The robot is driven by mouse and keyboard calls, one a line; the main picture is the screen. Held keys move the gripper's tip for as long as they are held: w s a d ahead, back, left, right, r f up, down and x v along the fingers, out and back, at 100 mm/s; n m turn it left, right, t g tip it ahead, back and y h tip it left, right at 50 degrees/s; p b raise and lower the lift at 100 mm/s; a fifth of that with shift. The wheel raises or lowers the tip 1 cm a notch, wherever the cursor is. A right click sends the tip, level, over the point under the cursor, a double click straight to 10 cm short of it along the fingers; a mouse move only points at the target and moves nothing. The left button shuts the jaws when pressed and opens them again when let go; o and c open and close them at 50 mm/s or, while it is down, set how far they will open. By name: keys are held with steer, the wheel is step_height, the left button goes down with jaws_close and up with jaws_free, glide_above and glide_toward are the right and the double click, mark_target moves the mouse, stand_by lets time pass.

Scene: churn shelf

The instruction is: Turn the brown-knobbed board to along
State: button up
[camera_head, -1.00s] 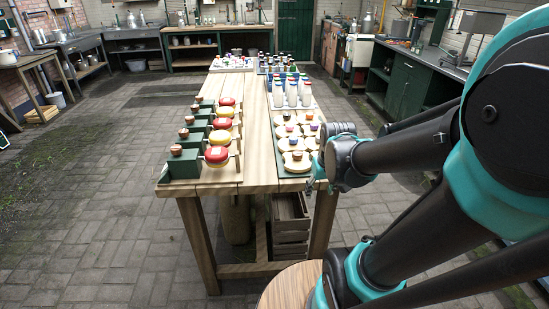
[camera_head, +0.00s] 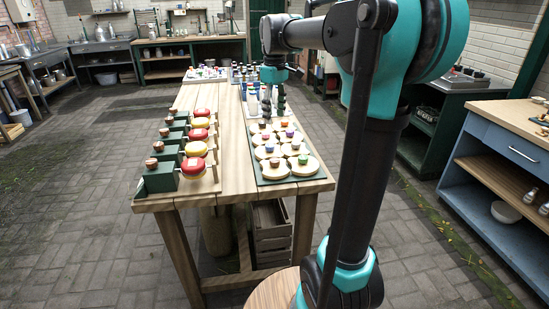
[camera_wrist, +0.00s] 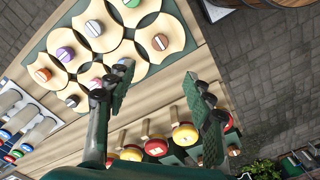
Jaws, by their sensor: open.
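Several pale wooden boards with coloured knobs lie in two rows on a dark green tray (camera_head: 318,177) at the table's near right. Each has a slot-like stripe across its knob in the wrist view. My gripper (camera_head: 273,108) is open and empty, pointing down above the far end of the tray. In the wrist view its fingers (camera_wrist: 158,82) are spread apart, touching no board.
Red and yellow round-topped things (camera_head: 194,168) stand beside green blocks (camera_head: 160,179) along the table's left side. Bottles (camera_wrist: 22,118) stand beyond the boards. The middle strip of the wooden table (camera_head: 233,150) is clear. A blue cabinet (camera_head: 500,160) stands at the right.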

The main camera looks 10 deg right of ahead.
mark_target(274, 160)
step_height(274, 160, down, 17)
steer(key=shift+f, duration=0.1)
stand_by(0.4)
steer(key=c, duration=1.2)
